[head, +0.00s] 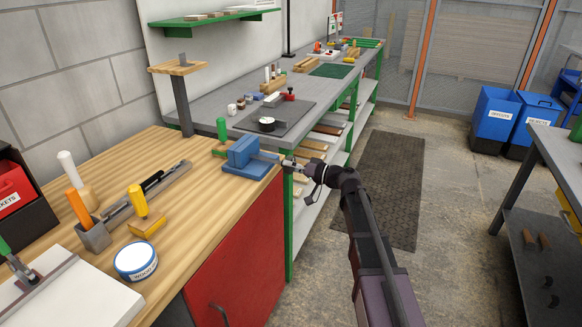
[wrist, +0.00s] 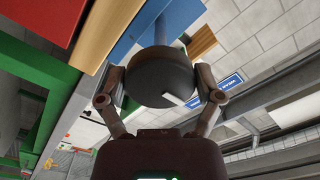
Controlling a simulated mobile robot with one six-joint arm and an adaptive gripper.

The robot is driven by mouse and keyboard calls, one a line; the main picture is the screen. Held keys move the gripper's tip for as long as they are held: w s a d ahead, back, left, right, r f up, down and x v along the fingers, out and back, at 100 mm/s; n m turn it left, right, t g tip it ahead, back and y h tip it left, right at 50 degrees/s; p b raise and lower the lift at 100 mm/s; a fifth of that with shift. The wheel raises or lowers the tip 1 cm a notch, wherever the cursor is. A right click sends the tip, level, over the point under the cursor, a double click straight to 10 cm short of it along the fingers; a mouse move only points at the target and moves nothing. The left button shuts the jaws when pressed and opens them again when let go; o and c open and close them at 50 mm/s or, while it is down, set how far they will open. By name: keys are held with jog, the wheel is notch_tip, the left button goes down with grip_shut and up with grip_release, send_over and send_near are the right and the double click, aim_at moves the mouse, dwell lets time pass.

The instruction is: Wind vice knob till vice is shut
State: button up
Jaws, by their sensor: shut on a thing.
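The blue vice (head: 243,157) stands at the right edge of the wooden bench, and its blue body also shows at the top of the wrist view (wrist: 135,38). My gripper (head: 292,164) is to the right of the vice, just past the bench edge. In the wrist view my gripper (wrist: 161,97) has one finger on each side of the dark round knob (wrist: 158,70) and is shut on it. The knob carries a pale mark and sits on a blue-grey screw. The gap between the vice jaws cannot be made out.
The wooden bench (head: 215,205) has a red front below the vice. A green-handled tool (head: 221,132) stands just behind the vice. A yellow-handled tool (head: 139,200) and a round tin (head: 135,260) are nearer. A grey bench (head: 205,103) runs behind.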

jog(key=o, duration=0.9)
jog(key=shift+a, duration=0.1)
jog(key=shift+v, duration=6.05)
